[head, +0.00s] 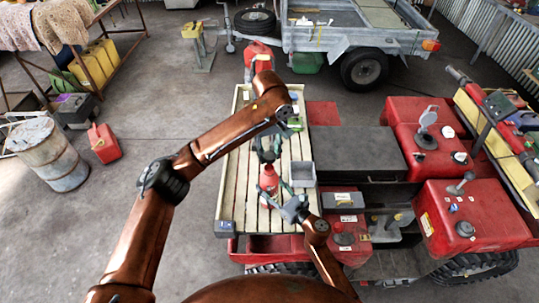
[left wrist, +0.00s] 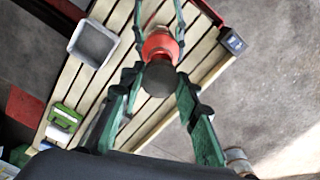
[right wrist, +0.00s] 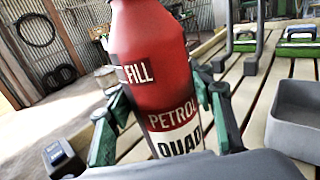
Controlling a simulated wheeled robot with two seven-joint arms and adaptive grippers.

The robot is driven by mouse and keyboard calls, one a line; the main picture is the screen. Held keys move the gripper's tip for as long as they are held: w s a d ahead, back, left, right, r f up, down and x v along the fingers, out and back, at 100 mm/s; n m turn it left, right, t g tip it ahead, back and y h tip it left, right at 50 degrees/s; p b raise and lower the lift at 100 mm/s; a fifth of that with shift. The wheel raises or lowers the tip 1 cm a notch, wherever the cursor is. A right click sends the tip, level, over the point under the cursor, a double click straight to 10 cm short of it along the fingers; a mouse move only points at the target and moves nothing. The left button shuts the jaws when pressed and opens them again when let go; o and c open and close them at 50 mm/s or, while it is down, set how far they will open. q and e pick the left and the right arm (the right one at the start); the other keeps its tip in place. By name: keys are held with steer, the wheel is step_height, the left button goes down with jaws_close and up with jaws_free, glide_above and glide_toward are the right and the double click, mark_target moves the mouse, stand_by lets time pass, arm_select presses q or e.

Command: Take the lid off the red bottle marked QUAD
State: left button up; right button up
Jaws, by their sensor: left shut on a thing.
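The red bottle (head: 268,181) stands upright on the slatted wooden deck. Its FILL, PETROL and QUAD lettering shows in the right wrist view (right wrist: 152,60), where its top is cut off. My left gripper (head: 267,156) is above the bottle. In the left wrist view its fingers are shut on the dark round lid (left wrist: 160,80), in line with the red bottle top (left wrist: 160,45). I cannot tell whether lid and bottle are apart. My right gripper (head: 277,192) is low at the bottle, with a finger against each side of its body.
A grey open tray (head: 302,174) sits right of the bottle. A green-and-white item (head: 295,123) lies further back on the deck. A small dark box (head: 225,226) is at the near left corner.

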steer(key=o, duration=0.5)
steer(key=shift+o, duration=0.2)
